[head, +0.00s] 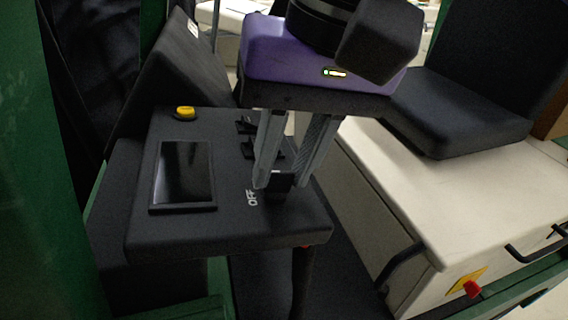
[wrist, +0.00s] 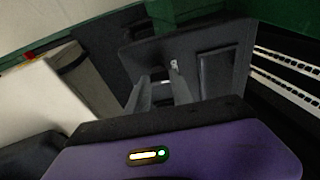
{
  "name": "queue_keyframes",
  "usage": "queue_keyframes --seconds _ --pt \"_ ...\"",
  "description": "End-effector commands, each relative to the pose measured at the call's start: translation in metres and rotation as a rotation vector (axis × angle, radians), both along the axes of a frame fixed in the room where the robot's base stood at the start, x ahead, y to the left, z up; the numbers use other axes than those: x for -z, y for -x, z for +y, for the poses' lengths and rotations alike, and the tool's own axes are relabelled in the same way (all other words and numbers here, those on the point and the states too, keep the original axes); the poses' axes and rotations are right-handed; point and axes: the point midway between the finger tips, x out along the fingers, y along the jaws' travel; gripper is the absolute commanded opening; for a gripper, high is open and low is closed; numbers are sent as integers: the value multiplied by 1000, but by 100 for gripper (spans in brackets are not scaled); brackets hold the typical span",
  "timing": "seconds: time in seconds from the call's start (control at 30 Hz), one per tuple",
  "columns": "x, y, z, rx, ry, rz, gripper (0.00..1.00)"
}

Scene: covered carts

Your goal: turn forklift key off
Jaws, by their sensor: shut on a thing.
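The forklift key (head: 277,184) is a small dark piece on the black control panel (head: 170,232), beside the white "OFF" label (head: 252,198). My gripper (head: 277,186) points down at the panel, with its two grey fingers closed on the key. The fingers cover part of the key, so its exact angle is hard to tell. In the wrist view my gripper (wrist: 163,105) reaches the panel next to the white label (wrist: 174,64); the key itself is hard to make out there.
A dark screen (head: 184,175) and a yellow button (head: 184,113) are on the panel, left of my gripper. Small black levers (head: 247,127) stand just behind the fingers. A black seat (head: 455,110) on a white body (head: 400,190) is at the right. A green post (head: 40,180) stands at the left.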

Motion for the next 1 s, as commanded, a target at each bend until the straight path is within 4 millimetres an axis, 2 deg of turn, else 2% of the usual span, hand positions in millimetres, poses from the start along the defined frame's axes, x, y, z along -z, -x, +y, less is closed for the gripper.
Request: queue_keyframes --seconds 0.63,0.67,0.77,1.0 --pt "-1 0 0 -54 -4 -12 0" --pt "-1 0 0 -54 -4 -12 29" --pt "-1 0 0 -54 -4 -12 49" --pt "0 0 0 -53 -3 -11 49"
